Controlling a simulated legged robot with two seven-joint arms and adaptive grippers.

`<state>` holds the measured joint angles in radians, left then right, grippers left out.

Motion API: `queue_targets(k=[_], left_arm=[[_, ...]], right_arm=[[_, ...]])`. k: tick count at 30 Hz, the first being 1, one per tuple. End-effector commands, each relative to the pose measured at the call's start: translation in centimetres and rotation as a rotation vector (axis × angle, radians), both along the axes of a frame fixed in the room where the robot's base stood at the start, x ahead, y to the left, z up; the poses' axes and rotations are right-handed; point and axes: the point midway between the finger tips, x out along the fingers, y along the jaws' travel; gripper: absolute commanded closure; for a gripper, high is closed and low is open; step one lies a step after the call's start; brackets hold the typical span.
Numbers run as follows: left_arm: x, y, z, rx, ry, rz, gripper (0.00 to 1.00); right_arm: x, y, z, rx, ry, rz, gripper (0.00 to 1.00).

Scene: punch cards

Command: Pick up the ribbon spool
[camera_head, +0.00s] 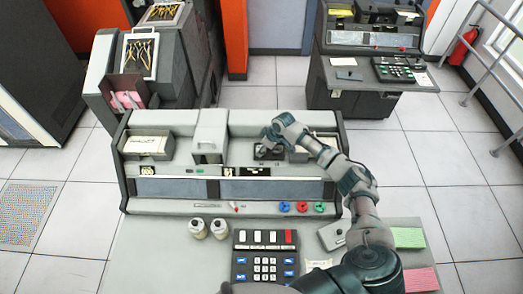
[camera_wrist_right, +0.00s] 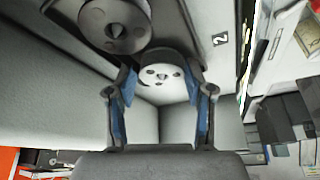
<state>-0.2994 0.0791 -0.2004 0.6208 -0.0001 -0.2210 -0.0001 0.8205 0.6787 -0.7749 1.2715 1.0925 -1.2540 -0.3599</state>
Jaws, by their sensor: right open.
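The ribbon spool (camera_wrist_right: 162,76) shows in the right wrist view as a round disc with a pale face and small dark holes. It sits between the tips of my right gripper (camera_wrist_right: 160,88), whose two fingers are apart on either side of it; I cannot tell whether they touch it. A second, darker spool (camera_wrist_right: 115,22) lies just beyond, at the upper left. In the head view my right gripper (camera_head: 268,140) reaches down over the dark spool recess (camera_head: 270,152) on top of the grey machine, partly hiding it. My left gripper is not in view.
The grey machine (camera_head: 180,207) has card trays (camera_head: 148,145) at its top left. Other consoles stand behind on the tiled floor.

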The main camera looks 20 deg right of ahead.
Motion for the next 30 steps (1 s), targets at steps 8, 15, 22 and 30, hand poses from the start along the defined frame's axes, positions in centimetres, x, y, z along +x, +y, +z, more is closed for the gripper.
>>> queue_targets(k=[8, 15, 22, 30], left_arm=[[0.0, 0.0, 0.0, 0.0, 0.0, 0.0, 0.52], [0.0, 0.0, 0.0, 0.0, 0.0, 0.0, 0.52], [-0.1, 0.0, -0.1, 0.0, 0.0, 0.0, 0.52], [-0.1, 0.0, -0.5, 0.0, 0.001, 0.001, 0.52]], right_arm=[[0.0, 0.0, -0.2, 0.001, 0.001, 0.0, 0.7], [-0.1, 0.0, -0.3, 0.0, 0.003, 0.001, 0.81], [0.0, 0.0, 0.4, 0.0, 0.001, 0.001, 0.81], [-0.8, 0.1, 3.4, -0.001, 0.001, 0.002, 0.81]])
